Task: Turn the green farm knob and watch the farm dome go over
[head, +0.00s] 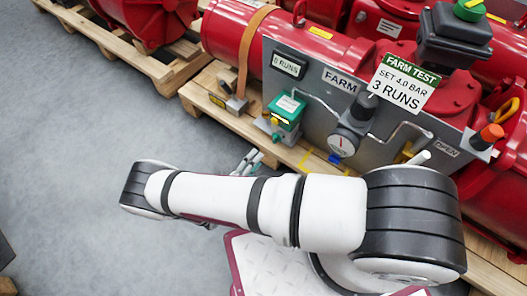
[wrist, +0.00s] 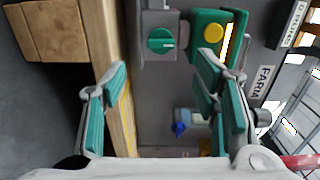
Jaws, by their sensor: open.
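The green knob (wrist: 162,40) is a round dial with a pale mark on a grey block. It lies ahead of and between the spread fingers of my gripper (wrist: 163,74), not touching them. In the head view the knob (head: 276,137) is small, below the green box (head: 287,108). My gripper (head: 247,162) is open and empty there, a little left of and below the knob. A green dome with a yellow mark (head: 470,9) sits on the black actuator box (head: 455,40) at top right; its upper edge is cut off.
The grey FARM panel (head: 338,80) carries a gauge (head: 341,146) and a FARM TEST sign (head: 403,83). An orange-tipped lever (head: 490,134) is at right. Red tanks on wooden pallets (head: 165,70) stand behind. A blue knob (wrist: 180,128) lies near the right finger.

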